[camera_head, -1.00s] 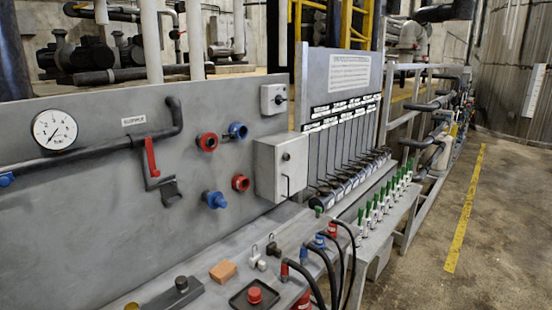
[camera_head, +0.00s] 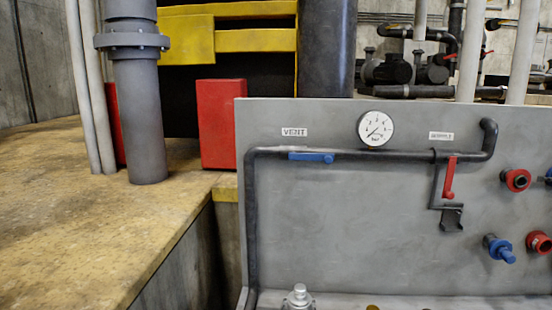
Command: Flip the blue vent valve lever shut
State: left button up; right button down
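The blue vent valve lever (camera_head: 311,157) sits on the dark horizontal pipe of the grey panel, below and right of a label reading VENT (camera_head: 294,132). The lever lies level, along the pipe. Neither of my grippers shows in the head view.
On the same grey panel (camera_head: 340,220) are a round pressure gauge (camera_head: 375,129), a red lever (camera_head: 449,177) hanging down, and red and blue fittings at the right. A grey flanged pipe (camera_head: 138,100) and a red box (camera_head: 217,124) stand at the left.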

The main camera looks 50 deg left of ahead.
aim_at(328, 159)
jog(key=u, duration=1.25)
jog(key=l+u, duration=0.6)
jog(key=k+j, duration=0.05)
